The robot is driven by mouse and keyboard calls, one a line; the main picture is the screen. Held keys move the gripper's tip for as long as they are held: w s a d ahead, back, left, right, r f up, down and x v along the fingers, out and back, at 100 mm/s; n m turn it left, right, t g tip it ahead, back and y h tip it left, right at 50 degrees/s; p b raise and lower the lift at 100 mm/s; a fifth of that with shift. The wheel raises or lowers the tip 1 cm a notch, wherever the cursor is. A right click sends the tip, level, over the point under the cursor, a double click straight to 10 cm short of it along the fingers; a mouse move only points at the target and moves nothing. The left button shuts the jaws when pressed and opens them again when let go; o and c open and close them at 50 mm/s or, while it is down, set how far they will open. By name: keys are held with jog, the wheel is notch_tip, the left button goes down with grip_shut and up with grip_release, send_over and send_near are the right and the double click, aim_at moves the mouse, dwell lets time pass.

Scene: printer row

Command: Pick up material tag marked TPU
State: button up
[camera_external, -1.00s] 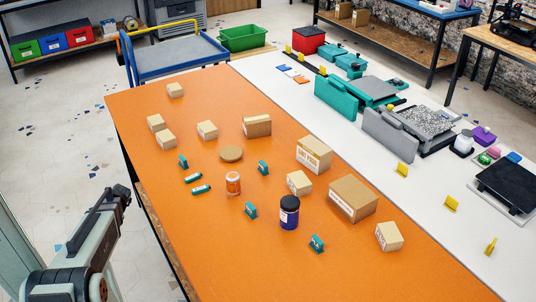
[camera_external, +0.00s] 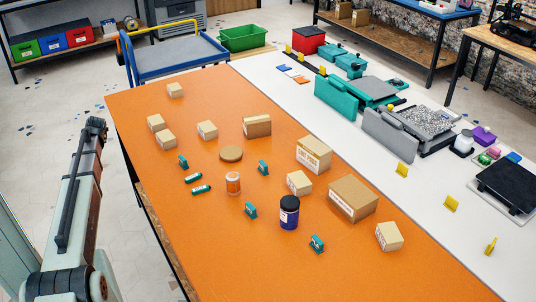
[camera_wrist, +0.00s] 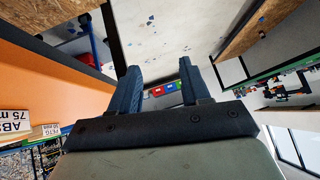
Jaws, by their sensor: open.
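Several small teal tags with pale faces stand on the orange table (camera_external: 150,95) in the external view: one at the left (camera_external: 183,162), one in the middle (camera_external: 263,167), one nearer the front (camera_external: 250,210) and one at the front right (camera_external: 317,243). Their lettering is too small to read there, so I cannot tell which is TPU. In the wrist view, my gripper (camera_wrist: 159,68) is open with nothing between its two dark fingers. It points away from the tags toward the floor and far shelf. My gripper does not show clearly in the external view.
Cardboard boxes (camera_external: 353,198), a dark jar (camera_external: 289,212), an orange-labelled bottle (camera_external: 233,184) and a round brown disc (camera_external: 231,154) stand among the tags. The wrist view shows a white label reading ABS (camera_wrist: 14,121) at the left edge.

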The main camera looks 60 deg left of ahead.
jog(key=shift+n+t+h, duration=0.6)
jog(key=shift+t+h, duration=0.3)
jog(key=w+d+r, duration=0.1)
jog(key=w+d, duration=0.2)
jog(key=w, duration=0.2)
jog(key=w+d+r, duration=0.1)
jog(key=w+d, duration=0.3)
jog(key=w, duration=0.2)
jog(key=w+d+r, duration=0.1)
jog(key=w+d, duration=0.3)
jog(key=w, duration=0.2)
jog(key=shift+w+r, duration=0.15)
jog(key=shift+w, duration=0.1)
jog(key=w+d+r+t+h, duration=0.1)
jog(key=w+d+r+h, duration=0.15)
jog(key=w+d, duration=1.15)
jog(key=h, duration=0.4)
send_near(251, 205)
jog(key=shift+g, duration=0.4)
jog(key=f, duration=0.3)
jog(key=a+f, duration=0.1)
jog(key=f, duration=0.1)
jog(key=shift+w+f, duration=0.1)
jog(key=shift+w, duration=0.25)
jog(key=shift+d+f, duration=0.3)
jog(key=shift+f, duration=0.5)
jog(key=shift+d+f, duration=0.1)
jog(key=shift+f, duration=0.8)
jog(key=shift+d+f, duration=0.15)
jog(key=shift+f, duration=0.8)
